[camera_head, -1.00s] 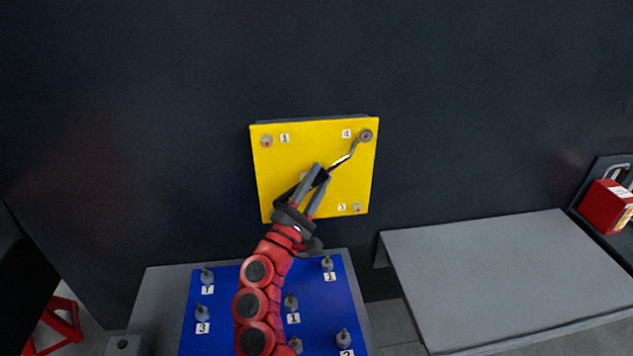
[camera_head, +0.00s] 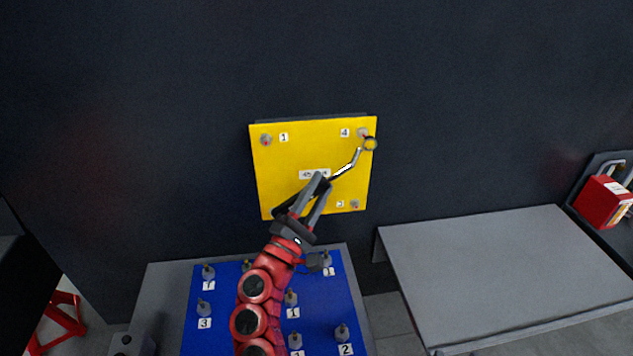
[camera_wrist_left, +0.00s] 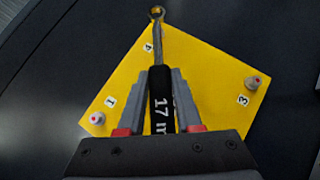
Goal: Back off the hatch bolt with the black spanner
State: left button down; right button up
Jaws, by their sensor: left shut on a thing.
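The hatch is a yellow plate (camera_head: 290,185) on the dark wall, with bolts at labelled corners. The bolt at label 4 (camera_head: 362,131) is at the upper right. My left gripper (camera_head: 322,181) is shut on the black handle of the spanner (camera_head: 353,162), in front of the plate. The spanner's ring end is just below and right of bolt 4, and yellow shows through the ring. In the left wrist view the spanner handle (camera_wrist_left: 160,98) reads "17 m" between the fingers, and its ring looks empty. The bolt at label 3 (camera_head: 355,205) is at the lower right.
Below the hatch a blue panel (camera_head: 222,320) carries several upright bolts with number labels. A bare grey table top (camera_head: 510,275) is at the right. A red box (camera_head: 602,203) stands at the far right, and a red stand (camera_head: 62,322) is at the lower left.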

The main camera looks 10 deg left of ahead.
pick_arm(q)
jog(key=s+d+p, duration=0.2)
jog(key=s, duration=0.4)
jog(key=shift+s, duration=0.3)
dwell(1.1)
